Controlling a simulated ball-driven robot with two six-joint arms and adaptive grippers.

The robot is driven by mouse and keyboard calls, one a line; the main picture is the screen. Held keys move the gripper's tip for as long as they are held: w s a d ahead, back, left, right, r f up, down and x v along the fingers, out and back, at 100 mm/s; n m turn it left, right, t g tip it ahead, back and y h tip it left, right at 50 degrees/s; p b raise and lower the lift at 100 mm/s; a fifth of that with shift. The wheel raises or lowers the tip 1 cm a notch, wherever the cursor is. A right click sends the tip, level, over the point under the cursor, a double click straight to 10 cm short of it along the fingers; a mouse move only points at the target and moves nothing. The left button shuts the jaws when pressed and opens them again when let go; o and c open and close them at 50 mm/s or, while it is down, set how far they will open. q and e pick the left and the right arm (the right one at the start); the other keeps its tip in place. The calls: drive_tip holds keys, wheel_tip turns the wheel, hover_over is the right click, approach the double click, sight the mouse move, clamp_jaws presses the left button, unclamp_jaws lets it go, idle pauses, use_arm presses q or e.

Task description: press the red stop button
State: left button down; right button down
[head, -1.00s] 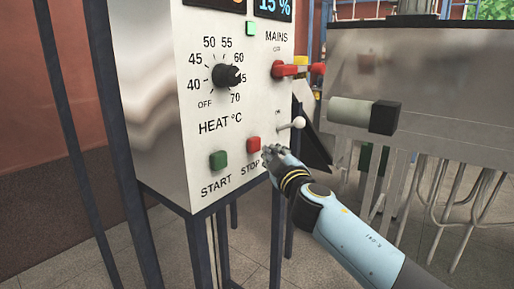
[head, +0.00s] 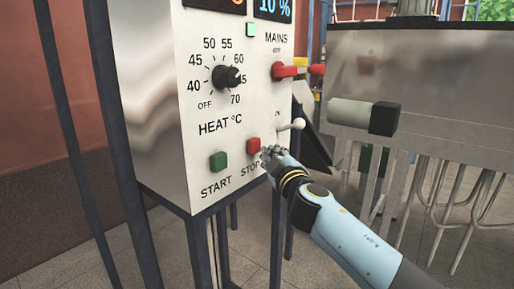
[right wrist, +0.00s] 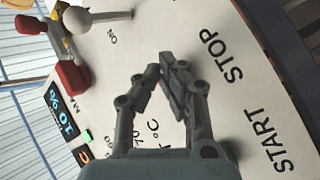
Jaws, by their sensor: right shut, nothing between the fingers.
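The red stop button (head: 253,145) sits on the light front panel of the machine, above the word STOP. My right gripper (head: 267,152) is shut and empty. Its fingertips are just right of the button in the head view, at or very near it; I cannot tell whether they touch. In the right wrist view the closed fingertips (right wrist: 164,66) point at the panel beside the word STOP, and the button is hidden behind the fingers. My left gripper is not in view.
The green START button (head: 218,160) is left of the stop button. A white-tipped lever (head: 297,123), the red MAINS switch (head: 286,70) and the black heat knob (head: 228,76) are nearby. A metal hopper (head: 430,90) stands at the right.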

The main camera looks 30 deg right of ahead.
drive_tip(key=shift+w, duration=0.15)
idle(0.4)
drive_tip(key=shift+w+a, duration=0.15)
drive_tip(key=shift+w, duration=0.15)
drive_tip(key=shift+w+a+b, duration=0.2)
drive_tip(key=shift+w+b, duration=0.25)
idle(0.8)
idle(0.3)
drive_tip(key=shift+s+d, duration=0.35)
drive_tip(key=shift+s, duration=0.55)
drive_tip(key=s, duration=0.1)
drive_tip(key=s+d, duration=0.1)
drive_tip(key=s, duration=0.1)
drive_tip(key=s+d, duration=0.1)
drive_tip(key=shift+s, duration=0.3)
